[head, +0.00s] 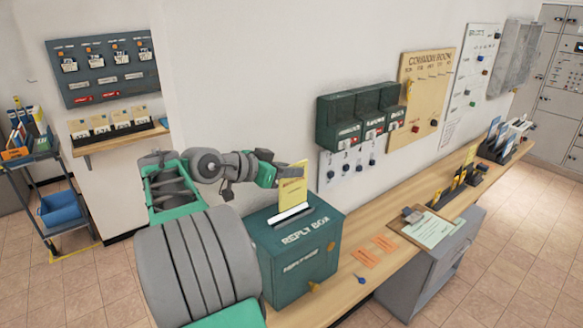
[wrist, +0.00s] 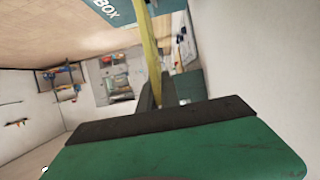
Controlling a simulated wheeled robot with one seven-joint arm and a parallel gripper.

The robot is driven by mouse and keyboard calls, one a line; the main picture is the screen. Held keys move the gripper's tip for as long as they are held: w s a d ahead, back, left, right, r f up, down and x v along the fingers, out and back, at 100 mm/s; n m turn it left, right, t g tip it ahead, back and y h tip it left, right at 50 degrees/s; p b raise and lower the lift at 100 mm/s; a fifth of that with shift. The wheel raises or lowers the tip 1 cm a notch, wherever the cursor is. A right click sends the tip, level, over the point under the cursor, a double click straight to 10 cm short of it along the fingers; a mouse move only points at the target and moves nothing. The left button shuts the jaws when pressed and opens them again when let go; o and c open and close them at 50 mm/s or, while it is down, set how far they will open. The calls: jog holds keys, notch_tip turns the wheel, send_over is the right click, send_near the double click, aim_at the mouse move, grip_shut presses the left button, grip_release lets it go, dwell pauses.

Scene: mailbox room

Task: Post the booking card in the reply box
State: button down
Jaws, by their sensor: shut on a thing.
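The booking card is a yellow card (head: 293,187) with red print at its top. In the head view it stands upright over the slot in the lid of the green reply box (head: 300,262). The white-edged slot (head: 289,214) lies at or just in front of the card's lower edge; I cannot tell whether the card is inside it. My gripper (head: 278,174) is shut on the card near its upper part. In the wrist view the card (wrist: 151,50) shows edge-on as a thin yellow strip, with the reply box (wrist: 125,10) at the top.
The box stands on a wooden counter (head: 385,228) along the wall. Orange slips (head: 374,251), a blue key (head: 359,279) and a clipboard (head: 432,228) lie to its right. Green wall pigeonholes (head: 360,117) hang behind the counter. The air above the lid is otherwise clear.

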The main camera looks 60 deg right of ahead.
jog(key=b, duration=0.4)
send_over(298, 203)
jog(key=w+a, duration=0.1)
jog(key=shift+w+a+f, duration=0.1)
jog(key=shift+f, duration=1.1)
jog(key=shift+a+f, duration=0.1)
jog(key=shift+f, duration=1.05)
jog(key=shift+w+a, duration=0.1)
jog(key=shift+a, duration=0.1)
jog(key=shift+f+b, duration=2.55)
jog(key=shift+f, duration=0.3)
jog(key=shift+r, duration=0.1)
jog(key=c, duration=1.5)
grip_release()
